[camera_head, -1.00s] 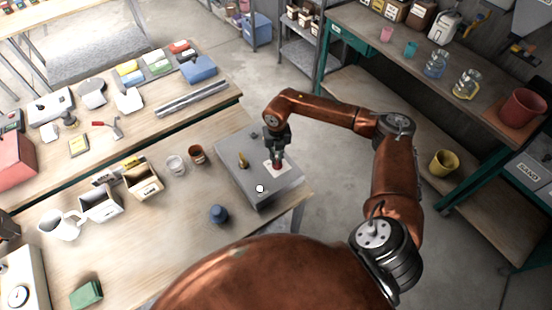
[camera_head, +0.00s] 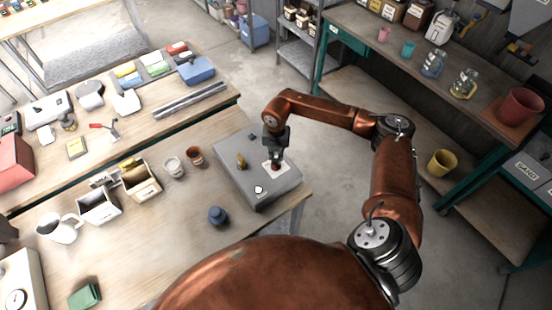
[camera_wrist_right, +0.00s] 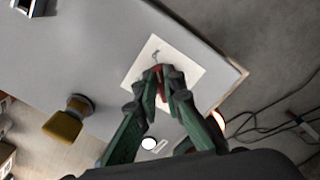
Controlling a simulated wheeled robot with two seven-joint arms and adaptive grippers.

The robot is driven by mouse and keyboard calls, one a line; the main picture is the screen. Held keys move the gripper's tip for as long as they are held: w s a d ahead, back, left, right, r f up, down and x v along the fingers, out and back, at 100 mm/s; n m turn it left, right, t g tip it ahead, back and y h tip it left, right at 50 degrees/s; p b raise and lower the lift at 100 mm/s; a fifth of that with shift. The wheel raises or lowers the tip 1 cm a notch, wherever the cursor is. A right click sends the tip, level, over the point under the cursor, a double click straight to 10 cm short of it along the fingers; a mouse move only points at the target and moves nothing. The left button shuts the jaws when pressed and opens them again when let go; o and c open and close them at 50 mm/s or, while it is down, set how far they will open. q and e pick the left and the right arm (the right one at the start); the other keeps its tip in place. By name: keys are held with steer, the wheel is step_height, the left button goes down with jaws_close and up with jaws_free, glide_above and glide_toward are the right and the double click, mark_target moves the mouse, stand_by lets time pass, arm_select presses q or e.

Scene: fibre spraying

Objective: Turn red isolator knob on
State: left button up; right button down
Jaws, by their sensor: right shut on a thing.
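The red isolator knob (camera_head: 276,167) sits on a white square plate on top of the grey control box (camera_head: 232,150). My right gripper (camera_head: 277,158) comes down on the knob from above. In the right wrist view, the green fingers of my right gripper (camera_wrist_right: 160,80) are shut on the red knob (camera_wrist_right: 160,75), hiding most of it. The white plate (camera_wrist_right: 134,72) shows around the fingertips, with a small dark mark beyond them. My left gripper does not show in either view.
A yellow knob (camera_head: 242,161) and a white round button (camera_head: 259,189) are also on the box. A dark blue jar (camera_head: 217,215) stands beside it. Two cups and open bins (camera_head: 142,183) stand left of the box.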

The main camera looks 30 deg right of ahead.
mark_target(276, 161)
steer(key=c, duration=2)
jaws_free()
steer(key=shift+c, duration=0.2)
steer(key=shift+r, duration=0.1)
step_height(276, 161, up, 12)
